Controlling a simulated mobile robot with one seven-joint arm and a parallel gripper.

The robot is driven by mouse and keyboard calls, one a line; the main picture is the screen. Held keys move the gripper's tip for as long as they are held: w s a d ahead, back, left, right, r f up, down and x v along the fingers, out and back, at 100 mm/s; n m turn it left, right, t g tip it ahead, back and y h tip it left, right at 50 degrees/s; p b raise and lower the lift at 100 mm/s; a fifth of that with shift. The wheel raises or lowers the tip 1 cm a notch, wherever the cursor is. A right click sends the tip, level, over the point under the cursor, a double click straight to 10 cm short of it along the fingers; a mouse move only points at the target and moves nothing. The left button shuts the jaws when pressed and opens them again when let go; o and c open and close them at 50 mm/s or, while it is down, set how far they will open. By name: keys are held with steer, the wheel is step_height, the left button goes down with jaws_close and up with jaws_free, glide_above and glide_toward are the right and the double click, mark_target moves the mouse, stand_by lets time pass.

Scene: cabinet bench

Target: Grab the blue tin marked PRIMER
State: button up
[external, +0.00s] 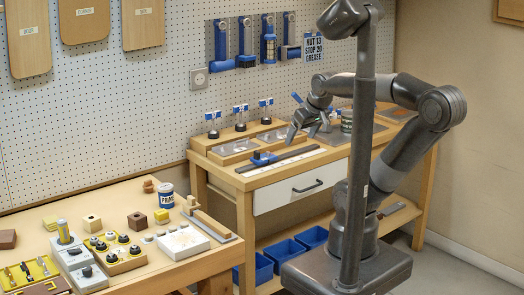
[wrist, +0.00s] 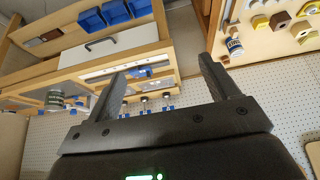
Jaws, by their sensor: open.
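The blue tin (external: 166,196) with a white band lettered PRIM, the rest unclear, stands upright near the back right of the left-hand table. In the wrist view, which appears upside down, the tin (wrist: 235,47) is small at upper right, beyond my right-hand finger. My gripper (external: 307,130) is above the drawer bench, well to the right of the tin and apart from it. In the wrist view my gripper (wrist: 162,68) has its two fingers wide apart with nothing between them.
The drawer bench (external: 230,185) carries trays, a dark rail (external: 278,158) and a grey tin (external: 346,121). Wooden blocks and grey fixtures crowd the left table, including a wooden-handled tool (external: 211,225) right of the blue tin. A gap separates table and bench. Pegboard stands behind.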

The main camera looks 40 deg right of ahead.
steer(key=m+g, duration=0.1)
steer(key=m, duration=0.1)
glide_above(166, 187)
steer(key=s, duration=0.3)
step_height(166, 187, down, 16)
steer(key=f, duration=0.1)
steer(key=shift+h, duration=0.3)
steer(key=x, duration=0.5)
steer(key=shift+w, duration=0.15)
steer(key=shift+s+x, duration=0.1)
steer(key=shift+x, duration=1.35)
steer(key=shift+s+x, duration=0.15)
steer(key=shift+x, duration=1.25)
steer(key=shift+a+f, duration=0.1)
steer(key=shift+a, duration=0.05)
steer(key=shift+c, duration=0.2)
